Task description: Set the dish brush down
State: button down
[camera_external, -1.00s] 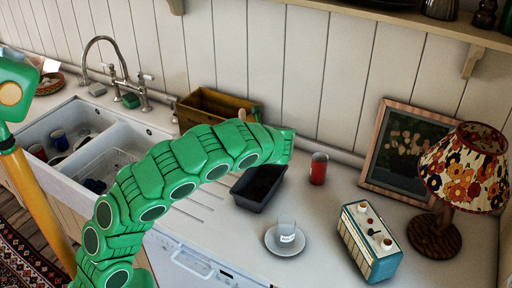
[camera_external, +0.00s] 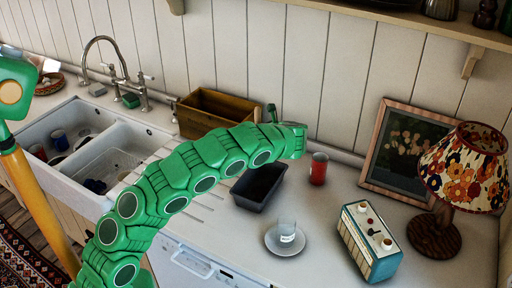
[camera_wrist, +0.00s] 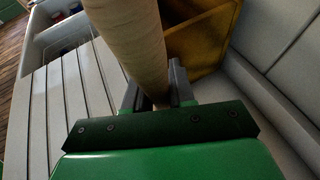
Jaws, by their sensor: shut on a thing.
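The dish brush shows in the wrist view as a thick, pale beige handle (camera_wrist: 130,45). My gripper (camera_wrist: 157,98) is shut on it, with one dark finger on each side. The handle runs from the fingers up past the top edge, so its far end is out of the picture. In the external view my arm's end is over the counter in front of the wall, right of the wooden crate (camera_external: 215,105). My fingers and the brush are mostly hidden there behind my arm.
The ribbed drainboard (camera_wrist: 62,110) lies left of the handle, with the sink (camera_wrist: 45,45) beyond. A black tray (camera_external: 258,188), a red can (camera_external: 318,169), a saucer (camera_external: 275,247) with a cup, a radio (camera_external: 369,242) and a lamp (camera_external: 465,165) stand on the counter. Bare counter shows around the saucer.

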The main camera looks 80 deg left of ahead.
jog(key=shift+w+a+f, duration=0.55)
jog(key=shift+w+f, duration=0.05)
jog(key=shift+f, duration=0.9)
jog(key=shift+w+a+f, duration=0.5)
jog(key=shift+w+f, duration=0.15)
jog(key=shift+f, duration=0.85)
jog(key=shift+w+a+f, duration=0.55)
jog(key=shift+w+f, duration=0.05)
jog(key=shift+f, duration=0.9)
jog(key=c, duration=1)
grip_release()
jog(key=shift+f, duration=0.1)
jog(key=shift+o, duration=0.2)
jog(key=shift+d+r, duration=0.1)
jog(key=shift+r, duration=0.1)
jog(key=v, duration=1.2)
